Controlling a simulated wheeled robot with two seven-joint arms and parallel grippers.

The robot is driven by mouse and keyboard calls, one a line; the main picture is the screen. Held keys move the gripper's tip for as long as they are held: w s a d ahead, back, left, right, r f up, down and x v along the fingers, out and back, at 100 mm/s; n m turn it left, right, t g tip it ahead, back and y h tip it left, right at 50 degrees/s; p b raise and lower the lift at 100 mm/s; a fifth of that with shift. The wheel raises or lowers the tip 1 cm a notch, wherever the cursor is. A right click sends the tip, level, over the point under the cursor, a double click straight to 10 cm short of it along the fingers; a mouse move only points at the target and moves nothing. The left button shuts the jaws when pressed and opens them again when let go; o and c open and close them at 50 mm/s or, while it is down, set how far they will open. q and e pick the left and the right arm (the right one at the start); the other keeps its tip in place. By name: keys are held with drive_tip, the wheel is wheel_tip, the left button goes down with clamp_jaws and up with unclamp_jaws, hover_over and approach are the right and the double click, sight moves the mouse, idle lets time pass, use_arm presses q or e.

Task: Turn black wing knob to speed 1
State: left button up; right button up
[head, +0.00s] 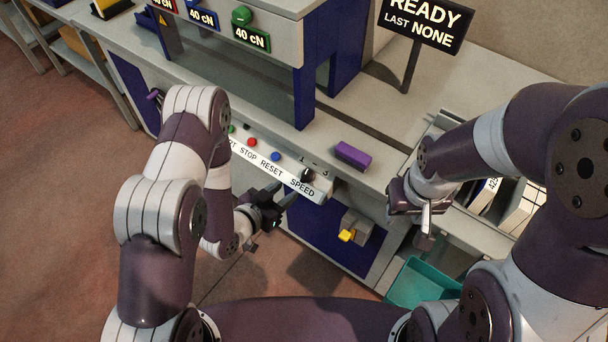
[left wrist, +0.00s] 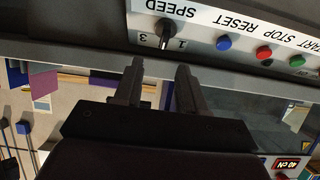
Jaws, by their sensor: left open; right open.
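The black wing knob (head: 308,175) sits at the right end of the button panel, by the SPEED label. In the left wrist view the knob (left wrist: 165,27) shows upside down between the marks 3 and 1; its wing points roughly between them. My left gripper (head: 274,205) is open and empty, in front of and below the panel. In the left wrist view the left fingertips (left wrist: 160,70) are apart, with the knob beyond them, roughly in line with the gap and not touched. My right gripper (head: 425,222) is open and empty at the right, above the bench's front edge.
Red (head: 252,142) and blue (head: 276,156) buttons sit on the panel left of the knob. A purple block (head: 353,154) lies on the bench behind it. A yellow part (head: 347,235) juts out below. A teal bin (head: 424,283) stands lower right. The sign (head: 424,22) reads READY, LAST NONE.

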sight(305, 175)
use_arm(q)
drive_tip(key=x, duration=0.9)
drive_tip(key=shift+w+a+f+p, duration=0.1)
drive_tip(key=shift+w+f+p, duration=0.15)
drive_tip(key=shift+w+p, duration=0.1)
drive_tip(key=shift+w, duration=0.1)
drive_tip(key=shift+c, duration=0.3)
clamp_jaws()
